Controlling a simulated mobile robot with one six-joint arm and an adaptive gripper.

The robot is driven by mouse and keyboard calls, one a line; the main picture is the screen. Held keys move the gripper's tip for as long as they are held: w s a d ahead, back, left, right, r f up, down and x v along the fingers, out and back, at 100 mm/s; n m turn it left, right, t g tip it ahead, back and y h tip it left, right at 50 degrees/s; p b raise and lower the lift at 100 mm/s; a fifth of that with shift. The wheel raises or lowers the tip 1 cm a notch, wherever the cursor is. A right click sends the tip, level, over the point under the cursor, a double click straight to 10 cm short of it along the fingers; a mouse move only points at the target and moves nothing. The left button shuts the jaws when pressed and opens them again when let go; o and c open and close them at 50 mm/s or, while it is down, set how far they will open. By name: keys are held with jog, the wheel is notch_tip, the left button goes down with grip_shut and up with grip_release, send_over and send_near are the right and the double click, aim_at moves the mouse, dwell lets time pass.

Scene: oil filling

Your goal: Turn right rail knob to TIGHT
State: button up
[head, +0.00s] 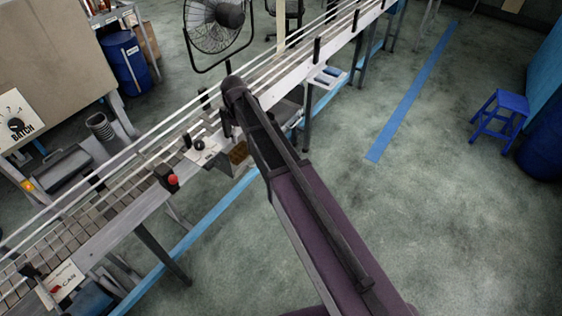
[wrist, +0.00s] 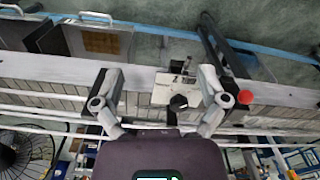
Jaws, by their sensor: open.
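A black round knob (wrist: 178,101) on a pale plate at the conveyor's side rail shows in the wrist view. In the head view a black knob (head: 199,144) sits above a small white label on the near rail. The label's lettering is too small to read, and I cannot tell the knob's setting. My gripper (wrist: 158,86) is open and empty, with its fingers spread wide. The knob appears between the fingers, nearer the right one. I see no contact. In the head view my arm reaches over the rail and the fingers are not clear.
A red button (head: 173,180) on a dark box is on the rail left of the knob; it also shows in the wrist view (wrist: 245,97), right of the gripper. The conveyor (head: 95,190) runs diagonally. A fan (head: 213,25) stands behind. Floor at right is open, with a blue stool (head: 499,118).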

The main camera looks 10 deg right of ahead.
jog(key=s+d+f+m+b, duration=0.2)
jog(key=s+d+m, duration=0.1)
jog(key=d, duration=0.3)
jog(key=s+d+f+m+b, duration=0.3)
jog(key=s+d, duration=0.2)
jog(key=d, duration=0.1)
jog(key=shift+s+d+f, duration=0.2)
jog(key=shift+s+d, duration=0.2)
jog(key=s+d+f+m+b, duration=0.2)
jog(key=s+d+m, duration=0.3)
jog(key=s+d, duration=0.3)
jog(key=shift+s+d+m, duration=0.2)
jog(key=shift+s+m, duration=0.2)
jog(key=shift+s, duration=0.15)
dwell(0.8)
